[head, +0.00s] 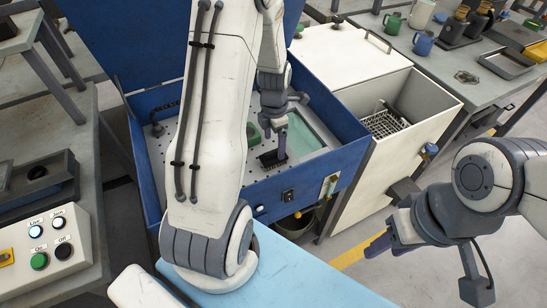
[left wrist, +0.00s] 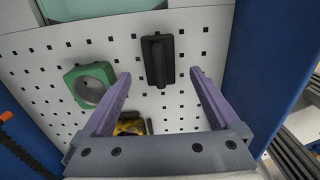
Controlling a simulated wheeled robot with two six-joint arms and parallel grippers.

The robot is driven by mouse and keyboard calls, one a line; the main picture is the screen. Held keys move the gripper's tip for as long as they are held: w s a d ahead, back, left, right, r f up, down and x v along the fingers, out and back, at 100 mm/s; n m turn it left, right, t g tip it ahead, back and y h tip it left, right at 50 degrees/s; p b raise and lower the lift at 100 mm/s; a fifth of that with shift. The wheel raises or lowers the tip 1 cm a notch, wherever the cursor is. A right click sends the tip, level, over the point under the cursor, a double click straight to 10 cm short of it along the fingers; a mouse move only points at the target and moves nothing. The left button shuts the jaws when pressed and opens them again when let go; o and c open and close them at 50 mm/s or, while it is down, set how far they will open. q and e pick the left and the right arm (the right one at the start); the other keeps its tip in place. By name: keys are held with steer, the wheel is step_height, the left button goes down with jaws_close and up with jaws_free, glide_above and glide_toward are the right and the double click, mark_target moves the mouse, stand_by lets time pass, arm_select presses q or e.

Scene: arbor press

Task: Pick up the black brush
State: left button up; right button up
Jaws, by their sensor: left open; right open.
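The black brush (left wrist: 158,60) lies on a white perforated panel inside the blue box; in the head view its dark end (head: 268,160) shows beside my left gripper's finger. My left gripper (left wrist: 160,76) is open, with its two purple fingers on either side of the brush's near end in the left wrist view. Nothing is held between them, and contact cannot be told. My right gripper (head: 380,246) is open and empty over the floor at the right.
A green ring-shaped part (left wrist: 91,85) lies left of the brush, and a yellow and black item (left wrist: 130,124) lies near the left finger. The blue box wall (head: 345,160) stands close to the right. A white bin with a wire basket (head: 383,124) adjoins the box.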

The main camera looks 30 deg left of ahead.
mark_target(274, 151)
arm_select(q)
step_height(274, 151, down, 5)
steer(key=shift+a+f+p, duration=0.1)
steer(key=shift+p, duration=0.25)
steer(key=c, duration=1.5)
step_height(274, 151, up, 10)
steer(key=shift+r, duration=0.1)
steer(key=o, duration=0.9)
steer(key=shift+c, duration=0.2)
steer(key=c, duration=0.6)
steer(key=shift+c, duration=0.2)
